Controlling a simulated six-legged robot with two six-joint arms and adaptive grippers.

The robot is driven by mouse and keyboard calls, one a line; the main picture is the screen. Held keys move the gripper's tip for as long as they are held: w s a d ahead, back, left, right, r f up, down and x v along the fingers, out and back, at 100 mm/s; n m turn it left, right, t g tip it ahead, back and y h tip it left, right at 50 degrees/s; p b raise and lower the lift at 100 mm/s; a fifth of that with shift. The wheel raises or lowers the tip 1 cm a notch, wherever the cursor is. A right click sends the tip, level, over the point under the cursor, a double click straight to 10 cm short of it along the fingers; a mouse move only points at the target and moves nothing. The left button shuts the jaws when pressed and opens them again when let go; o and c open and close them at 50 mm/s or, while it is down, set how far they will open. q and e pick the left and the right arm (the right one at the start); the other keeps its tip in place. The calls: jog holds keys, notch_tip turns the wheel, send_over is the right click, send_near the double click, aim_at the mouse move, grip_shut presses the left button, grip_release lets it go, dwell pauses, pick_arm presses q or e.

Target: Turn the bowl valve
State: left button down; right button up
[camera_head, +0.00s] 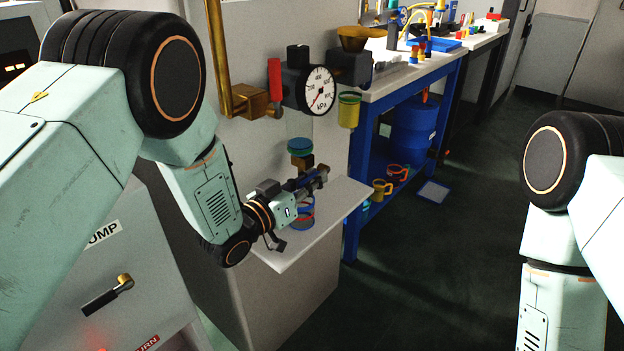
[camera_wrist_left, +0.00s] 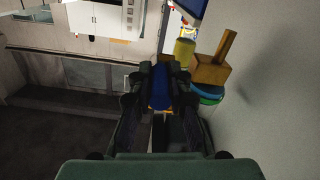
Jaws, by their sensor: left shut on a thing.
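The clear bowl (camera_head: 299,125) hangs below the gauge, with a blue-green band at its bottom. The brass bowl valve (camera_head: 303,162) sits just under it; its brass body (camera_wrist_left: 210,70) shows right of the fingers in the left wrist view. My left gripper (camera_head: 312,182) is at the valve, below the bowl. In the left wrist view its fingers are shut on a blue piece (camera_wrist_left: 160,88), which looks like the valve's handle. The fingers hide much of this piece. My right arm shows at the right edge, but its gripper is out of view.
A pale shelf (camera_head: 335,205) lies under the valve, with a blue-and-red ringed clear cup (camera_head: 303,216) close below my left gripper. A round pressure gauge (camera_head: 318,91) and a red-handled brass valve (camera_head: 255,100) are above. A blue bench (camera_head: 357,165) stands to the right.

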pick_arm(q)
jog(key=shift+f, duration=0.1)
dwell(0.3)
jog(key=shift+f+t+h+b, duration=0.3)
jog(key=shift+f+t+b, duration=0.1)
jog(key=shift+b, duration=0.4)
jog(key=t+h+b, duration=0.1)
jog(key=b, duration=0.2)
jog(key=f+t+h+b, duration=0.1)
jog(key=t+b, duration=0.1)
jog(key=b, duration=0.1)
jog(key=t+h+b, duration=0.1)
jog(key=t+b, duration=0.1)
jog(key=b, duration=0.1)
jog(key=shift+w+d+f+h, duration=0.3)
jog(key=shift+w+d, duration=0.05)
jog(key=shift+w, duration=0.05)
jog(key=c, duration=1.7)
grip_release()
jog(key=o, duration=0.4)
jog(key=shift+w+f, duration=0.1)
